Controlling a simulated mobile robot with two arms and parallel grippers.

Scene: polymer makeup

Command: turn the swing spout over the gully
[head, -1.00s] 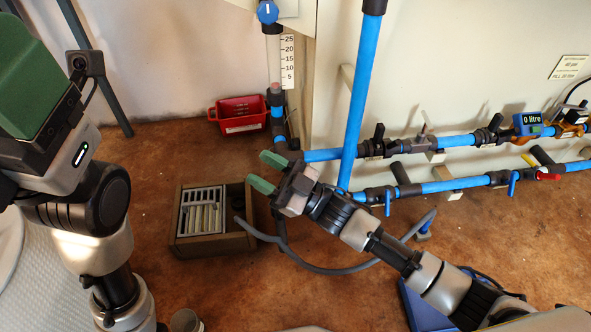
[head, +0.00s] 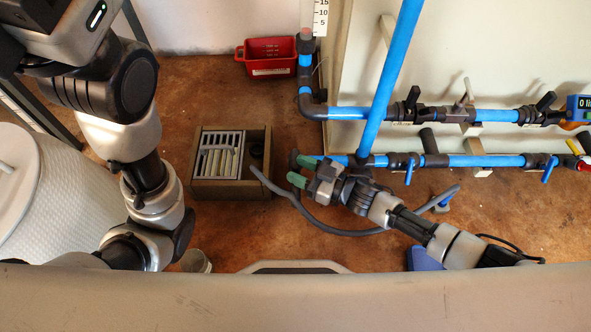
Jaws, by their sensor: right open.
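The gully (head: 261,188) is a square brown box on the floor with a pale slotted grate (head: 221,153) over part of its top. A lower blue pipe (head: 342,160) runs left along the wall to a dark end piece (head: 294,158); this looks like the swing spout, just right of the gully, though I cannot be sure. My right gripper (head: 303,171) has its green fingers apart, pointing left toward the gully, close to the dark end piece. The gripper hides part of the pipe; whether they touch is unclear. My left arm stands at the left, its fingers out of the picture.
A grey hose (head: 340,232) curves across the floor below my right gripper. A red bin (head: 270,58) stands by the wall. A slanting blue pipe (head: 392,78) rises beside the right gripper. An upper blue pipe (head: 355,113) carries valves. Bare floor lies left of the gully.

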